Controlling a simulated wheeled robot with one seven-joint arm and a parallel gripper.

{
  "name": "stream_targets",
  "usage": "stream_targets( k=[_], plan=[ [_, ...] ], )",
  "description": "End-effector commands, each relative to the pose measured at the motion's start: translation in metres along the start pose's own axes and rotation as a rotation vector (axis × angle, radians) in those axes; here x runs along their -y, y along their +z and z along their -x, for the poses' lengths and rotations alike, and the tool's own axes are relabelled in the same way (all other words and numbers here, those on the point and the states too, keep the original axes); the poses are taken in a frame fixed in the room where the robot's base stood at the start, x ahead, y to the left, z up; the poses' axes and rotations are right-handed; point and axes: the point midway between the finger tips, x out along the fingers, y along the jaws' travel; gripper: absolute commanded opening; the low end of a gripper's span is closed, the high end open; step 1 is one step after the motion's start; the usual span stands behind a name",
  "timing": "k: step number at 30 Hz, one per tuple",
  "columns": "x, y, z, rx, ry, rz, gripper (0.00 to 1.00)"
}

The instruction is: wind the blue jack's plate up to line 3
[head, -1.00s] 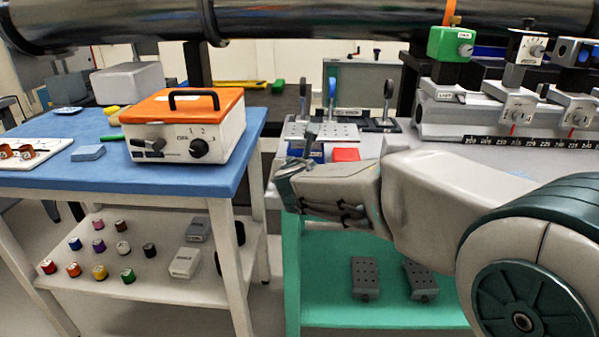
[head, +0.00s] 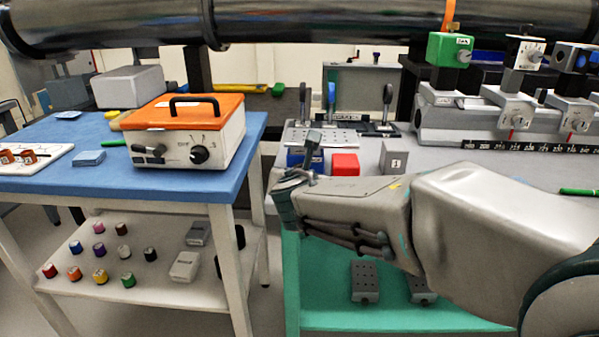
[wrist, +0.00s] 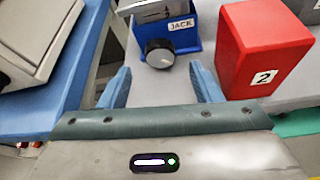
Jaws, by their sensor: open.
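The blue jack (wrist: 182,36) stands on the grey bench, with a label reading JACK and a dark round knob (wrist: 160,53) on its near face. In the head view the jack (head: 297,157) is partly hidden behind my arm's end. Its plate shows only in part at the top of the wrist view, and I cannot make out any numbered lines. My gripper (wrist: 158,85) is open, its two blue fingers apart on either side of the knob's line, short of the knob and not touching it.
A red block marked 2 (wrist: 262,50) stands close to the right of the jack. A grey block marked 1 (head: 394,158) is farther right. The blue-topped table (head: 225,183) with the orange-lidded box (head: 187,135) is at left. Bench space right of the grey block is mostly clear.

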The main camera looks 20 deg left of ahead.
Motion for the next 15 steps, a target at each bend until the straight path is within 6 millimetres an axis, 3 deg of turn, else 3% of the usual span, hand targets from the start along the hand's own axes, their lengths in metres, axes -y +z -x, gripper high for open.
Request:
stream_targets(
  k=[6,15],
  plan=[
    [-0.001,0.004,0.05,0.002,0.002,0.0,0.58],
    [0.0,0.001,0.086,0.0,0.0,0.0,0.58]
  ],
)
